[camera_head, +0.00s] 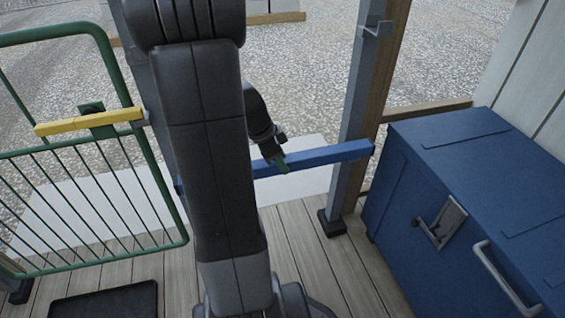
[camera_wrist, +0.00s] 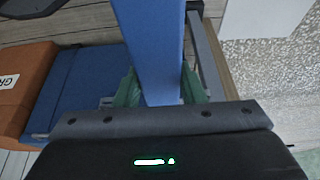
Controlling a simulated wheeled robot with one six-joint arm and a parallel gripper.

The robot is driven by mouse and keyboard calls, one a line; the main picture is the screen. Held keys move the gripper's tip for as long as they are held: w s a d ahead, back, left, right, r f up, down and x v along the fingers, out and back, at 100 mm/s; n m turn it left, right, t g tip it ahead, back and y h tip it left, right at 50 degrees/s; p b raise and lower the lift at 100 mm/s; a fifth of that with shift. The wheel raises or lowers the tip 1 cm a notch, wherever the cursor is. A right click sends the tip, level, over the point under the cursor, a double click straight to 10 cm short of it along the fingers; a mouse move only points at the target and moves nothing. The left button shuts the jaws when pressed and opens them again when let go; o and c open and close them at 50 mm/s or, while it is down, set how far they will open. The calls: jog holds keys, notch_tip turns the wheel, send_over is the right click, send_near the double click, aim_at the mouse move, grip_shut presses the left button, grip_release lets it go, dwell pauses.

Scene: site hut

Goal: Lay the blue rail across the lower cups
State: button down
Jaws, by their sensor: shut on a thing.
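The blue rail (camera_head: 325,156) runs nearly level across the opening in the head view, its right end overlapping the right post (camera_head: 352,110). My arm hides much of its left part. My gripper (camera_head: 278,161) is shut on the rail near its visible middle. In the wrist view the rail (camera_wrist: 152,45) passes between the green fingers of my gripper (camera_wrist: 160,92). An upper cup (camera_head: 376,28) sticks out high on the right post. No lower cup can be made out; I cannot tell whether the rail's right end touches one.
A blue chest (camera_head: 470,170) with a latch and handle stands close right of the post. A green gate (camera_head: 95,205) with a yellow bar (camera_head: 88,121) is at left. A dark mat (camera_head: 105,302) lies on the plank floor. An orange box (camera_wrist: 25,80) shows in the wrist view.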

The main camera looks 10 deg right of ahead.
jog(key=w+f+b, duration=0.3)
jog(key=w+f, duration=0.3)
jog(key=shift+w, duration=0.3)
dwell(0.6)
jog(key=shift+a, duration=0.1)
jog(key=c, duration=0.8)
grip_release()
jog(key=shift+c, duration=0.2)
jog(key=p+v, duration=0.4)
jog(key=v, duration=1)
jog(key=shift+f, duration=0.1)
